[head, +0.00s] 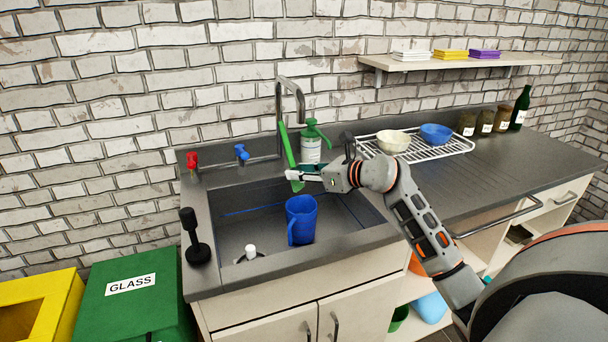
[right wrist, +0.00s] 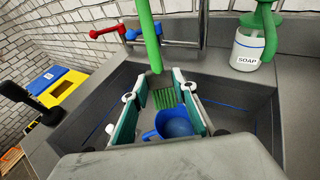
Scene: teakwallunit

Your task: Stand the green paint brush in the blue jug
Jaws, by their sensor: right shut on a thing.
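The green paint brush (head: 289,150) is in my right gripper (head: 303,175), above the sink. Its long handle points up and tilts a little left in the head view. In the right wrist view the handle (right wrist: 149,35) rises at the top, and green bristles (right wrist: 166,97) show between the fingers (right wrist: 158,88), which are shut on the brush. The blue jug (head: 301,220) stands upright in the sink, lower than the gripper and apart from the brush. Its open mouth shows in the right wrist view (right wrist: 178,124), partly hidden by a finger. My left gripper is not in view.
The tap (head: 299,104) and a soap bottle (head: 311,150) stand behind the sink (head: 235,230). A black upright object (head: 191,238) stands at the sink's left edge. A dish rack (head: 459,146) with two bowls is on the right. The counter before it is clear.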

